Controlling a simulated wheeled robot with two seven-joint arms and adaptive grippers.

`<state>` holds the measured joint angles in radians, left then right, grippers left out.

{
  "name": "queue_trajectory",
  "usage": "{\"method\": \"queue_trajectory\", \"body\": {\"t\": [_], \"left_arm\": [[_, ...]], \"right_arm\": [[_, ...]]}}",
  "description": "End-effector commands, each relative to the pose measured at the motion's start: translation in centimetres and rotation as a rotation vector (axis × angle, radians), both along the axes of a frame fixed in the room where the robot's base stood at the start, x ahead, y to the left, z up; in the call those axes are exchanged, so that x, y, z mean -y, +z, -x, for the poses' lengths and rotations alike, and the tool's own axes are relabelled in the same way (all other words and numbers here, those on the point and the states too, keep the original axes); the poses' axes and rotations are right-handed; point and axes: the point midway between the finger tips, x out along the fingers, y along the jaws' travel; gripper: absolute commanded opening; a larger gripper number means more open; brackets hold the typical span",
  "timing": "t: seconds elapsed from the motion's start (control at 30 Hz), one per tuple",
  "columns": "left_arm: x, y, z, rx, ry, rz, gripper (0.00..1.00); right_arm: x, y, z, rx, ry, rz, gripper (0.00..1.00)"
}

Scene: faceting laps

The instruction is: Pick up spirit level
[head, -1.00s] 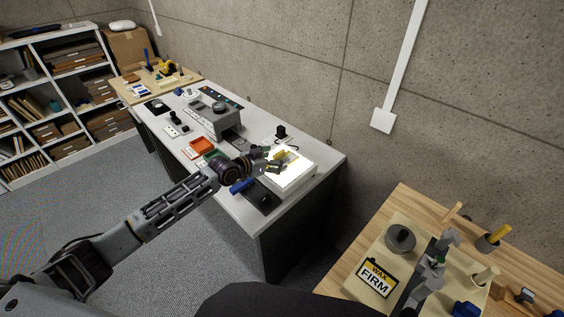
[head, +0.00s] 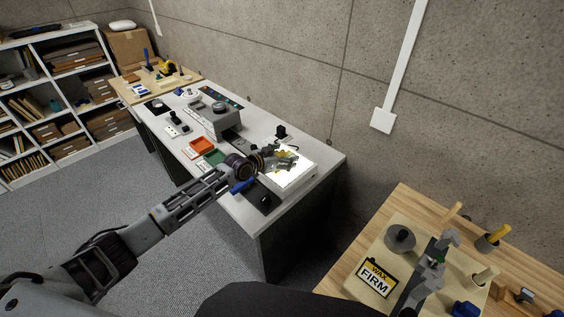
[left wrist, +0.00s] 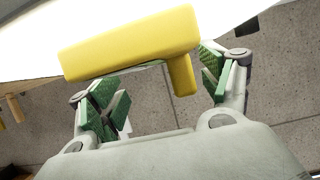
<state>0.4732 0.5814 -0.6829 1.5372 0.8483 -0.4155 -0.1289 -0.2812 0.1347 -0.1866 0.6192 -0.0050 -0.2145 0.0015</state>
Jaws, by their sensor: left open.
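The spirit level looks like the yellow bar with a short yellow leg (left wrist: 130,45) in the left wrist view, over a bright white surface. In the head view only a little yellow (head: 281,154) shows, mostly hidden by my left gripper (head: 286,160). My left gripper also shows in the left wrist view (left wrist: 163,88). It is open, its green-padded fingers apart at either side of the yellow bar's near edge. I cannot tell whether they touch it.
A bright white panel box (head: 291,183) lies under the left gripper on the grey bench (head: 225,198). Orange (head: 202,146) and green (head: 213,157) trays and a blue-handled tool (head: 241,186) are close by.

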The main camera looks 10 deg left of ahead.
Motion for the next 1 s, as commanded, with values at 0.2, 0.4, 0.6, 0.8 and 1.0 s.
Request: {"method": "queue_trajectory", "body": {"t": [0.2,0.4,0.6,0.8,1.0], "left_arm": [[-0.01,-0.01,0.01,0.000,0.000,0.000,0.79],[-0.02,-0.02,0.02,-0.001,0.000,0.001,0.79],[-0.02,-0.02,0.02,-0.001,0.000,0.001,0.53],[-0.04,-0.03,0.02,-0.001,0.000,0.001,0.27],[-0.03,0.03,0.01,0.000,0.000,0.001,0.23]], "right_arm": [[-0.07,0.00,0.01,0.000,0.000,-0.001,0.40],[-0.12,0.00,-0.01,0.001,0.000,-0.001,0.40],[-0.12,0.00,-0.03,0.001,0.000,-0.001,0.40],[-0.12,0.00,-0.08,0.001,0.000,-0.001,0.40],[-0.13,0.01,-0.20,0.003,-0.001,-0.002,0.40]]}}
